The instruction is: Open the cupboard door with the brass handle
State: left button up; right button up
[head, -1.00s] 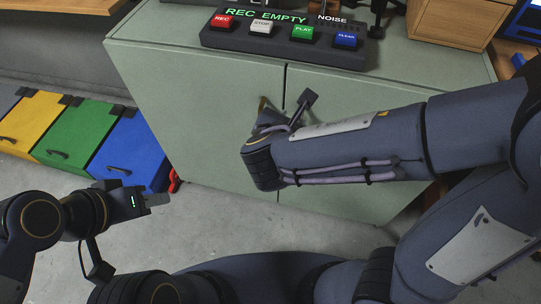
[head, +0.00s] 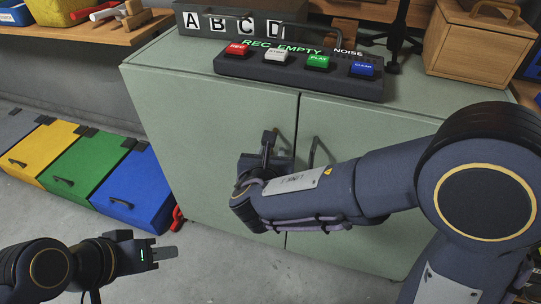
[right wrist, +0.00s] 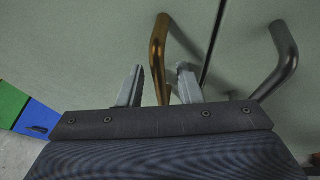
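The grey-green cupboard (head: 215,130) has two shut doors that meet at a vertical seam. My right gripper (right wrist: 160,80) is open, with one finger on each side of the brass handle's lower part and gaps between. In the head view, my right gripper (head: 268,160) is in front of the left door. My left gripper (head: 166,253) is over the floor at lower left, away from the cupboard; its finger gap is unclear.
A dark handle (right wrist: 283,60) is on the right door, close to my right gripper. A button panel (head: 300,75) and a wooden box (head: 475,45) are on the cupboard top. Yellow, green and blue (head: 130,188) bins stand at left.

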grip_shut()
dwell(0.3)
